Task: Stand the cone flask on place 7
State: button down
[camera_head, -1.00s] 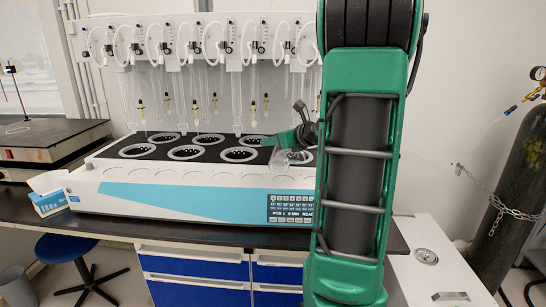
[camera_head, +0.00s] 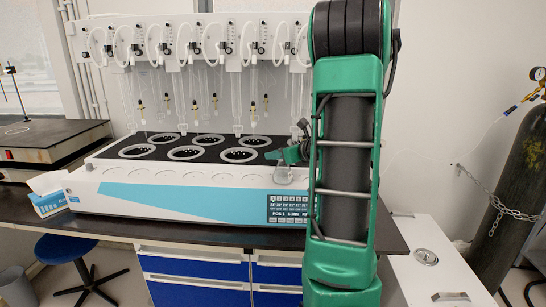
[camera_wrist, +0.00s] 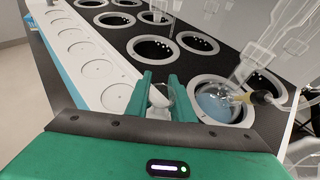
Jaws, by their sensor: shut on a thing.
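The clear cone flask (camera_wrist: 158,98) is between the green fingers of my gripper (camera_wrist: 160,90), which is shut on it. In the head view the flask (camera_head: 283,176) shows below my gripper (camera_head: 290,154), at the right end of the distiller's front ledge. In the wrist view it is beside the row of round marked places on the white ledge (camera_wrist: 115,97). I cannot tell whether its base touches the ledge, and the place numbers are not readable. My arm hides the right end of the distiller in the head view.
The distiller's black top has several ringed wells (camera_head: 186,153). A round flask with bluish contents (camera_wrist: 216,102) sits in the well right of my gripper. Glass tubes hang over the wells (camera_head: 240,95). A gas cylinder (camera_head: 515,180) stands at far right.

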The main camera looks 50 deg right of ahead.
jog(key=shift+f, duration=0.15)
jog(key=c, duration=1.5)
grip_release()
jog(key=shift+a, duration=0.1)
jog(key=shift+c, duration=0.2)
